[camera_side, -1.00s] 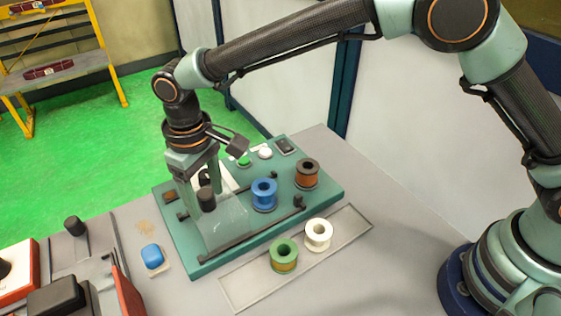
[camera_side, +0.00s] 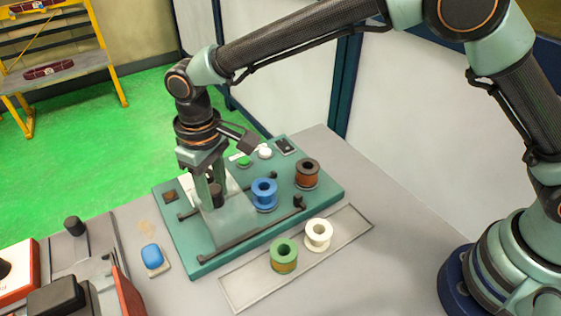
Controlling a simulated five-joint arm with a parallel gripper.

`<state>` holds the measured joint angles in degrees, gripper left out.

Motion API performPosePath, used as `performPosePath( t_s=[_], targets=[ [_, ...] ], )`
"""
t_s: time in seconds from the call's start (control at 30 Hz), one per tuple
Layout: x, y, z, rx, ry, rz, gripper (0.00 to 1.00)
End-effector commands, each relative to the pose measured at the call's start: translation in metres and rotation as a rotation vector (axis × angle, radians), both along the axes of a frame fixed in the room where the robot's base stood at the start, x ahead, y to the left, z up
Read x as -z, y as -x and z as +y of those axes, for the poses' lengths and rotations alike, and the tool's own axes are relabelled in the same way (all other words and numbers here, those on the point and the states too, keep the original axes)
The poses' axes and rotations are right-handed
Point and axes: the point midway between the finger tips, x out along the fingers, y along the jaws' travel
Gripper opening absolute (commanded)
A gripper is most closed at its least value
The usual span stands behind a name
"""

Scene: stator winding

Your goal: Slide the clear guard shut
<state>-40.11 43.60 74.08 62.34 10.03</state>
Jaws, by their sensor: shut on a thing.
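The clear guard (camera_side: 232,225) is a see-through panel on the teal winding machine base (camera_side: 185,247), between two dark rails. A black upright knob (camera_side: 217,197) stands on it. My gripper (camera_side: 215,188) points down from above and is shut on the knob. The guard is over the left part of the base, with its right edge close to the blue spool (camera_side: 264,195). The front rail (camera_side: 265,228) runs from lower left to a dark stop (camera_side: 299,202) at its right end.
A copper-coloured spool (camera_side: 307,173) stands on the base at right, with green (camera_side: 244,161) and white (camera_side: 265,152) buttons behind. Green (camera_side: 284,256) and white (camera_side: 318,234) spools stand on a flat tray (camera_side: 245,291) in front. A blue block (camera_side: 152,256) lies at left.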

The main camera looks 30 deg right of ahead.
Motion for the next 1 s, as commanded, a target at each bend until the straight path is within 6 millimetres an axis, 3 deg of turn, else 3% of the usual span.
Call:
performPosePath(
  t_s=[1.0],
  targets=[
    [-0.001, -0.001, -0.047, 0.003, -0.001, -0.001, 0.09]
  ],
)
